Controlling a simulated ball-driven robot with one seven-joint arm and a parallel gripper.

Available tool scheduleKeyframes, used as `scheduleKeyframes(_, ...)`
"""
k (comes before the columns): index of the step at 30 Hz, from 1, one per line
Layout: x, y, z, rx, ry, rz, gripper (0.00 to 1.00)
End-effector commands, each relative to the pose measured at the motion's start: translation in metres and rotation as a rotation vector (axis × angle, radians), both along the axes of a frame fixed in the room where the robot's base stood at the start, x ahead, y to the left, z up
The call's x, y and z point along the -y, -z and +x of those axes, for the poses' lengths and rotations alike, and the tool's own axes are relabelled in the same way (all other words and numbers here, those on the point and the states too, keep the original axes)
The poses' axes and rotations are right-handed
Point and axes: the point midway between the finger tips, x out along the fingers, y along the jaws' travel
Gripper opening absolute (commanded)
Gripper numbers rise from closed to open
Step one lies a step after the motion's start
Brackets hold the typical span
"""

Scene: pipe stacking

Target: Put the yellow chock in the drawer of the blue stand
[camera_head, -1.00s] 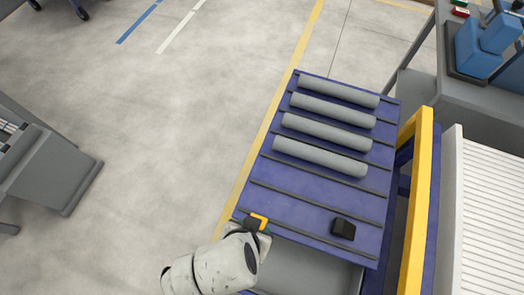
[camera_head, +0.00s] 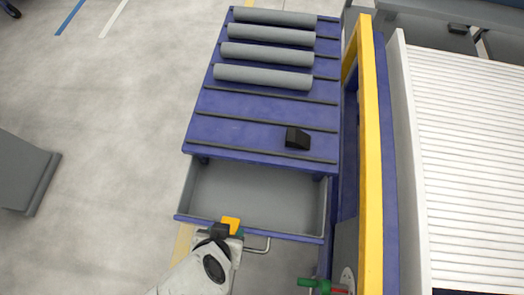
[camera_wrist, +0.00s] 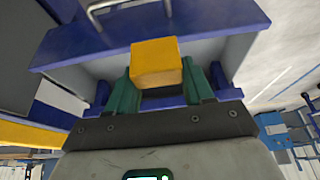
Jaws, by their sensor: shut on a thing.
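The yellow chock (camera_wrist: 157,62) is held between the green fingers of my gripper (camera_wrist: 160,85) in the wrist view. In the head view the yellow chock (camera_head: 231,225) shows at the tip of my gripper (camera_head: 226,230), over the front edge of the open drawer. The drawer (camera_head: 262,200) is grey inside, pulled out from the blue stand (camera_head: 222,133) and looks empty. The drawer front with its handle also shows in the wrist view (camera_wrist: 190,25). I cannot tell the chock's exact height above the drawer rim.
Several grey pipes (camera_head: 262,77) lie in rows on the stand's top. A black chock (camera_head: 297,138) sits near the top's front right. A yellow rail (camera_head: 371,150) and a white slatted surface (camera_head: 470,150) stand to the right. Open floor lies to the left.

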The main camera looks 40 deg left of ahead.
Motion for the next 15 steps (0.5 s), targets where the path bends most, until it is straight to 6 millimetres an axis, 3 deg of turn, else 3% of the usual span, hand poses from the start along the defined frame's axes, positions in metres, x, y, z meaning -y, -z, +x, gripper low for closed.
scheduleKeyframes(5,-0.005,0.012,0.009,0.002,0.002,0.001,0.19)
scheduleKeyframes(15,-0.028,0.043,0.077,0.002,0.004,0.0,0.19)
